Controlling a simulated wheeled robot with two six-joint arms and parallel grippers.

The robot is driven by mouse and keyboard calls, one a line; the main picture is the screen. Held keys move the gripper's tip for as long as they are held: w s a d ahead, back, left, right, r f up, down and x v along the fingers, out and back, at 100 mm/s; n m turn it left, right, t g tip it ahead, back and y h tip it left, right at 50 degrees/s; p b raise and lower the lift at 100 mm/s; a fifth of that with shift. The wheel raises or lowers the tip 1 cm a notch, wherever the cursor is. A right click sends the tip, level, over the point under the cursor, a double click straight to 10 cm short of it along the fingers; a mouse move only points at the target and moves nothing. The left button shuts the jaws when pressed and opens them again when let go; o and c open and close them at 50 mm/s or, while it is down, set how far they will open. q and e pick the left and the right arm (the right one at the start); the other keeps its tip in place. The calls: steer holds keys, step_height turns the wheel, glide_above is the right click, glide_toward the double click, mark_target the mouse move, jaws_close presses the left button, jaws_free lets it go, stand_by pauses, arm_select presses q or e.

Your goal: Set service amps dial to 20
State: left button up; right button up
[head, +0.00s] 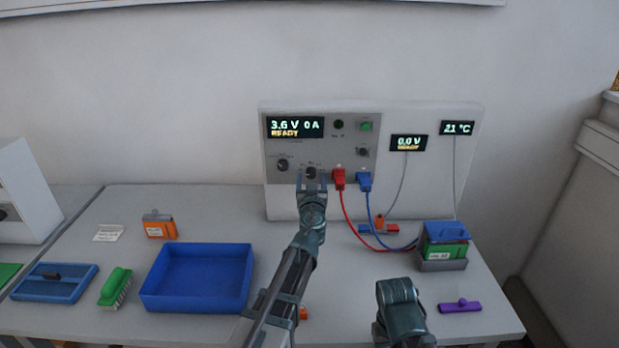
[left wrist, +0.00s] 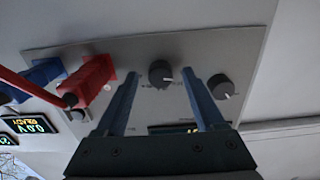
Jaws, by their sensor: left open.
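The cycler panel (head: 368,133) stands at the back of the bench. Its display (head: 295,127) reads 3.6 V 0 A, READY. Two dark dials sit low on the panel: a left dial (head: 282,164) and a middle dial (head: 311,172); their labels are too small to read. My left gripper (head: 312,184) is open in front of the middle dial. In the left wrist view, which is upside down, the middle dial (left wrist: 161,72) shows between the two fingertips, and the left dial (left wrist: 221,86) lies outside the right finger. Contact cannot be told. My right gripper's fingers do not show.
A red plug (head: 338,178) and a blue plug (head: 364,181) with cables sit just right of the left gripper. A blue tray (head: 198,277), an orange box (head: 159,226), a green brush (head: 115,288) and a green battery (head: 443,245) stand on the bench.

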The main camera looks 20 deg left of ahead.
arm_select(q)
steer(key=shift+w+a, duration=0.1)
steer(key=shift+w, duration=0.25)
steer(key=shift+c, duration=0.2)
jaws_close()
